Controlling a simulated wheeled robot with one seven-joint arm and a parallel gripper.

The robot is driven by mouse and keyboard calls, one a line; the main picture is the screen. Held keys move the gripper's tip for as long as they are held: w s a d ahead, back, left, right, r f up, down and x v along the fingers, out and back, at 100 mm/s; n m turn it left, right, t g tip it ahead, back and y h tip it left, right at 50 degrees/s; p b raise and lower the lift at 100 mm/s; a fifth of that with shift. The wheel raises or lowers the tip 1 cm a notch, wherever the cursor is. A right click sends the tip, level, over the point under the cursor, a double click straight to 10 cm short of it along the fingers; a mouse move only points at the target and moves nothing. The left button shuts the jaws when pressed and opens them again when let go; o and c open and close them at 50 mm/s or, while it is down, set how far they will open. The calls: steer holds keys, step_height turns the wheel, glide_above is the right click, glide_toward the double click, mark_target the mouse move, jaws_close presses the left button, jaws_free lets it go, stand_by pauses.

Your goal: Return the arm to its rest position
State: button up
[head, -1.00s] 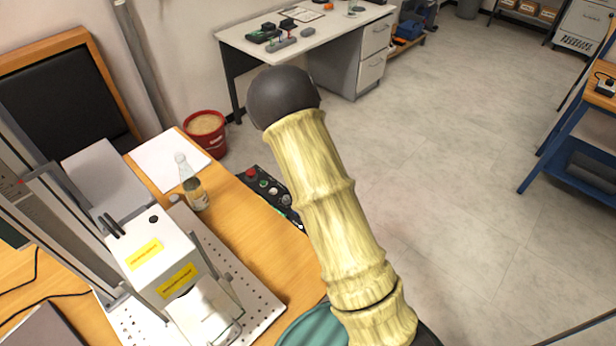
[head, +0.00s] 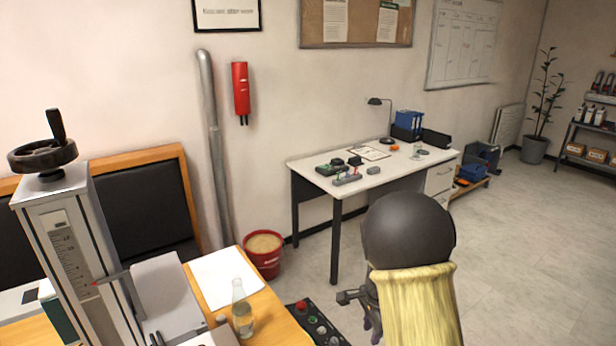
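My arm rises at the lower right of the head view, with a pale yellow ribbed link and a dark round joint at its top. A dark grey part that looks like my gripper (head: 358,300) shows just left of the arm link, beyond the edge of the wooden bench. The link hides much of it, and its fingers are too small and covered to tell open from shut. I see nothing clearly held in it.
A red bucket (head: 264,256) stands behind.

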steer(key=s+r+n+t+p, duration=0.1)
steer(key=s+r+n, duration=0.4)
steer(key=s+n, duration=0.2)
steer(key=s+r+n+t+p, duration=0.1)
steer(key=s+r+n, duration=0.4)
steer(key=s+n, duration=0.2)
steer(key=shift+s+a+n, duration=0.25)
steer(key=shift+s+n, duration=0.15)
steer(key=shift+s, duration=0.8)
